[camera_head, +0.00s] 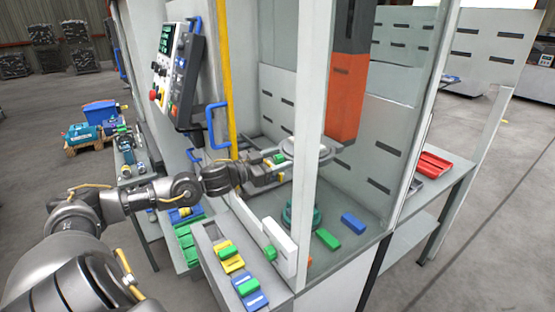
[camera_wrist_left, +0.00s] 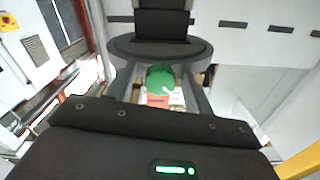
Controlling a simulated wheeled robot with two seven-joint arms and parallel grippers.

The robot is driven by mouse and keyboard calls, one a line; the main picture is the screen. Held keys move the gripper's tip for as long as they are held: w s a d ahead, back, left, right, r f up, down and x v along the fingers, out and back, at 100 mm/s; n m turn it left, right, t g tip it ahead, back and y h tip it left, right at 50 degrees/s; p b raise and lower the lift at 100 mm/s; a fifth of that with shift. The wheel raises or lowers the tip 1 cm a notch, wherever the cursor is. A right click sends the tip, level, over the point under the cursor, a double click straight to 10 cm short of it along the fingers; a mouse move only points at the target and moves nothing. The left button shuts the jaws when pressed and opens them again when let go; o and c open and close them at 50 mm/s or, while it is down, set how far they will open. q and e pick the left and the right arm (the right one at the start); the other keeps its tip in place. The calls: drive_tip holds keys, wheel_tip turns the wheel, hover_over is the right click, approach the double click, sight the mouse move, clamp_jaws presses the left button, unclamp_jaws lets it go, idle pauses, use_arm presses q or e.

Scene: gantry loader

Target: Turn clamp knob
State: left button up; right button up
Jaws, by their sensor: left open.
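A round green knob (camera_wrist_left: 160,80) shows in the left wrist view, between the two fingers of my left gripper (camera_wrist_left: 160,92). The fingers stand apart on either side of it. I cannot tell whether they touch it. In the head view my left gripper (camera_head: 287,162) reaches from the left into the machine, beside a round grey disc (camera_head: 309,150) under the orange column. A small green patch (camera_head: 280,158) shows at the fingers there. A teal fixture (camera_head: 303,213) stands below on the machine table, partly behind the pale frame post. My right gripper is out of view.
The pale frame post (camera_head: 310,110) stands close by the gripper. A control panel (camera_head: 177,75) and blue handle (camera_head: 217,125) are at the left. Green (camera_head: 328,239) and blue (camera_head: 353,222) blocks lie on the table. A red tray (camera_head: 434,163) lies on the right.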

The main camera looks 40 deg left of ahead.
use_arm(q)
drive_tip(key=c, duration=1)
drive_tip(key=shift+o, duration=0.2)
